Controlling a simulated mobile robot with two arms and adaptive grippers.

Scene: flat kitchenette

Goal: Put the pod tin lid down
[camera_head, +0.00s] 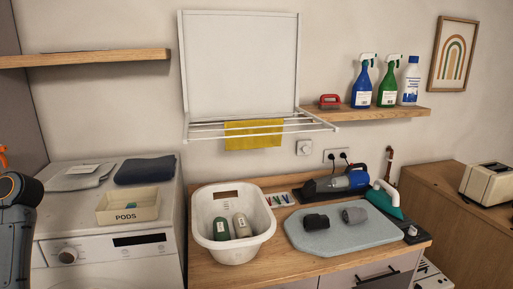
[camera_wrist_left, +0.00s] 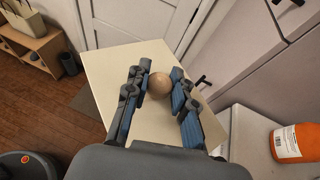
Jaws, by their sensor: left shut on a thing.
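In the left wrist view my left gripper (camera_wrist_left: 161,70) is shut on the round wooden knob (camera_wrist_left: 159,87) of the pod tin lid. The lid (camera_wrist_left: 107,72) is a flat cream rectangle hanging under the fingers, partly hidden by them. My right gripper is in neither view.
The washing machine top (camera_head: 72,209) has bare room left of the tin. A folded dark cloth (camera_head: 146,169) and a grey cloth (camera_head: 80,177) lie behind. A white basket (camera_head: 231,199) stands right.

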